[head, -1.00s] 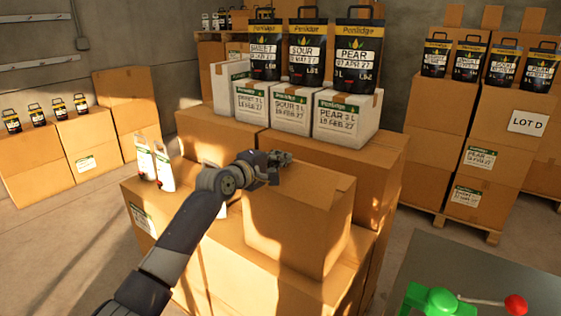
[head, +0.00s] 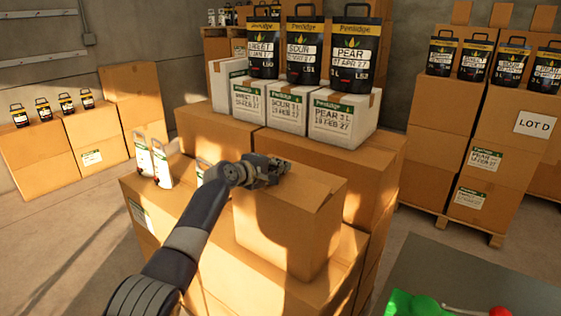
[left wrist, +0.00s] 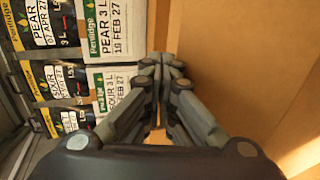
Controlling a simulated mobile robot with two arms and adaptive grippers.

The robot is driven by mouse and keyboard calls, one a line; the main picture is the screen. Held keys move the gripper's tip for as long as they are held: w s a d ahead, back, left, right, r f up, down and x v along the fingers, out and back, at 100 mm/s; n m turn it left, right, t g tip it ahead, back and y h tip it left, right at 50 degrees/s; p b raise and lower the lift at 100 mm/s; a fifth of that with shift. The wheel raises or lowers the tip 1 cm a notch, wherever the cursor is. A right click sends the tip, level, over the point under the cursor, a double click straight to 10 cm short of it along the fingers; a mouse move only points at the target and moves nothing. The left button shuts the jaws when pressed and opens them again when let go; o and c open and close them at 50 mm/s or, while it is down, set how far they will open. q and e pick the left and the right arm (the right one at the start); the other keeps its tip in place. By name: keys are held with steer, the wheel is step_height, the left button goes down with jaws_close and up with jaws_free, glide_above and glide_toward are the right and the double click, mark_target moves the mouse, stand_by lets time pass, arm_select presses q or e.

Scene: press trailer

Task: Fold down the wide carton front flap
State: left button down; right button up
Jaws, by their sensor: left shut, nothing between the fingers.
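The brown carton (head: 285,232) stands on top of other brown boxes in the middle of the head view. Its top (head: 300,192) looks covered, with a flap edge showing near the right side. I cannot tell clearly which flap is the wide front one. My left gripper (head: 284,168) is shut and empty at the carton's far left top edge, partly hiding that edge. In the left wrist view its fingertips (left wrist: 162,64) meet, with brown cardboard (left wrist: 220,50) close beside and under them. Whether they touch it I cannot tell. My right gripper is not in view.
White labelled cartons (head: 342,118) with black pouches (head: 355,55) on top stand behind. White pouches (head: 161,163) stand left of my arm. A grey surface (head: 470,270) with a green and red device (head: 420,305) is at lower right. A stacked pallet (head: 445,225) stands at right.

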arm_select(q)
steer(key=shift+w+d+f+g+y, duration=0.3)
steer(key=shift+d+g+y, duration=0.1)
steer(key=shift+g, duration=0.2)
steer(key=shift+d+f, duration=0.1)
steer(key=shift+f, duration=0.25)
steer(key=shift+w+f, duration=0.1)
steer(key=shift+f, duration=0.2)
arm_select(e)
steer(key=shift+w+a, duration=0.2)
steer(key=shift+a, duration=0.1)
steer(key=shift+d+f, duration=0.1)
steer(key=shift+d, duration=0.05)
arm_select(q)
steer(key=shift+r, duration=0.1)
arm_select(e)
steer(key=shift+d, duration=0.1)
